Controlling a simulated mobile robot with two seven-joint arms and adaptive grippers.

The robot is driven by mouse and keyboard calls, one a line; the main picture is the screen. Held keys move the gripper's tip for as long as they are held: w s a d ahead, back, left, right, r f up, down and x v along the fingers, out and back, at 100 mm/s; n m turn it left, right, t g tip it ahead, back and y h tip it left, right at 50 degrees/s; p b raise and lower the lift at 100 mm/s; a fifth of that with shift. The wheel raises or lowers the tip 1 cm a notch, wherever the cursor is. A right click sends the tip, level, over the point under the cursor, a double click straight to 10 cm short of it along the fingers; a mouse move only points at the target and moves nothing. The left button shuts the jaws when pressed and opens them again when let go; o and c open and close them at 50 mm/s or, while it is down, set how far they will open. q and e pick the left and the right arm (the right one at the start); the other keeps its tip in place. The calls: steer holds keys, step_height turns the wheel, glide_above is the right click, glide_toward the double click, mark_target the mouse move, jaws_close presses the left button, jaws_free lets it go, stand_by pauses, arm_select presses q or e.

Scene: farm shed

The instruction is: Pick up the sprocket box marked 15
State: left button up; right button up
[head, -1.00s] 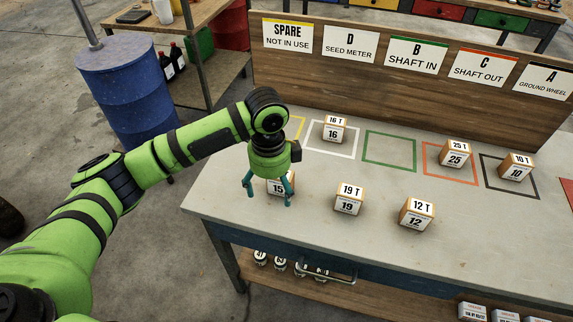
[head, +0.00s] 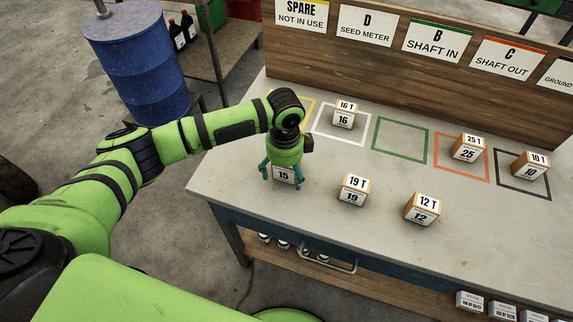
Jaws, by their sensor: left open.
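The sprocket box marked 15 (head: 284,176) sits on the workbench near its left front edge, its top mostly hidden by my gripper. My left gripper (head: 283,174) points down over it, open, with its teal fingers on either side of the box. I cannot tell whether the fingers touch it. My right gripper is not in view.
Boxes 19 (head: 353,190) and 12 (head: 421,209) stand to the right on the bench (head: 330,225). Box 16 (head: 345,114) is in the white outline, 25 (head: 468,148) in the orange, 10 (head: 530,166) in the black. The green outline (head: 376,148) is empty. A sign board (head: 400,75) stands behind.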

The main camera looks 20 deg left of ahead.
arm_select(q)
steer(key=c, duration=1.3)
steer(key=shift+c, duration=0.2)
steer(key=shift+r, duration=0.1)
